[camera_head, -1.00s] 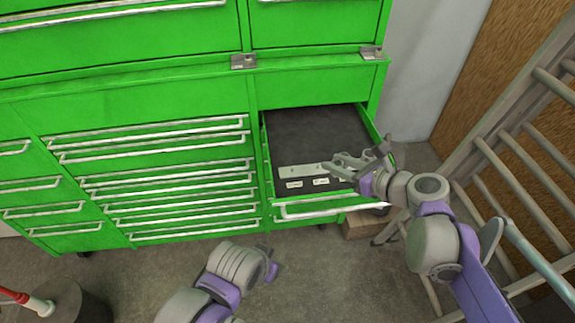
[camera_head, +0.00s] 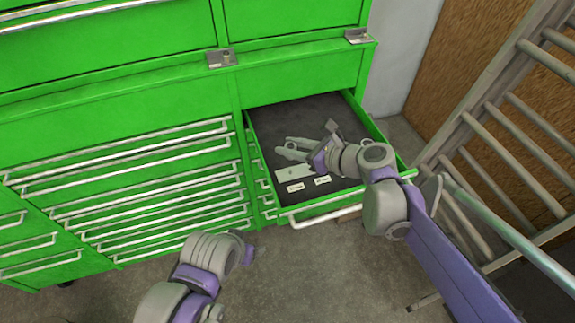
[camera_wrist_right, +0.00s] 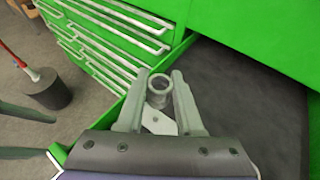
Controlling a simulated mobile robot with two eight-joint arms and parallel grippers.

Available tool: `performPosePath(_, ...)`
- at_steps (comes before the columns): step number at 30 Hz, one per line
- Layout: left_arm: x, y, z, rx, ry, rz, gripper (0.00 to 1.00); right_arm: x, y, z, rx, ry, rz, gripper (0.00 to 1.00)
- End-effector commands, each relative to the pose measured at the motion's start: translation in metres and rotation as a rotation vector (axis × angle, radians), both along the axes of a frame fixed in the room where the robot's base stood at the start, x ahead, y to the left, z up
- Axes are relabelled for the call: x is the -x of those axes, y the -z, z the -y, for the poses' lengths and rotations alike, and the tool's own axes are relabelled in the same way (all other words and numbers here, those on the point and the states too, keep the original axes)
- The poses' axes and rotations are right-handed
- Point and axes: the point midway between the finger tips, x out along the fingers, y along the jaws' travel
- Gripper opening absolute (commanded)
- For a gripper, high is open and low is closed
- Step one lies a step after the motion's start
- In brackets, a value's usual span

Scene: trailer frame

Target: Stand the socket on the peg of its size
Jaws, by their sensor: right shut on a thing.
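The socket (camera_wrist_right: 160,84) is a grey ring with a dark hollow, seen from above in the right wrist view. My right gripper (camera_wrist_right: 158,88) is shut on it, one finger on each side. In the head view, my right gripper (camera_head: 286,148) is over the open drawer, just behind the pale strip (camera_head: 291,173); the socket cannot be made out there. Part of a pale plate (camera_wrist_right: 155,122) shows below the socket between the fingers. I cannot make out any peg. My left gripper (camera_head: 249,246) is low in front of the cabinet, and its fingers are not clear.
The open drawer (camera_head: 268,118) has a dark floor and green walls. White labels (camera_head: 295,188) lie in front of the strip; my right arm hides the strip's right end. A ladder (camera_head: 480,130) leans at the right. The drawer's back is bare.

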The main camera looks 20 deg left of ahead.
Motion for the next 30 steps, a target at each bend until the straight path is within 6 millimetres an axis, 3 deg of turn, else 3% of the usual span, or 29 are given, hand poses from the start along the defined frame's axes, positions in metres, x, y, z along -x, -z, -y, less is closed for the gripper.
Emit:
performPosePath(3,0.001,0.002,0.000,0.000,0.000,-0.001,0.70,0.000,0.019,0.000,0.000,0.000,-0.001,0.00)
performPosePath(15,0.002,0.007,0.000,0.000,0.000,-0.003,0.70,0.000,0.066,0.000,0.000,0.000,-0.001,0.00)
performPosePath(27,0.002,0.011,0.000,0.000,0.000,-0.005,0.70,0.000,0.072,0.000,0.000,0.000,-0.001,0.00)
performPosePath(28,0.002,0.011,0.000,0.000,0.000,-0.005,0.70,0.000,0.072,0.000,0.000,0.000,-0.001,0.37)
performPosePath(30,0.002,0.010,0.000,0.000,0.000,-0.004,0.70,0.000,0.071,0.000,0.000,0.000,0.000,0.49)
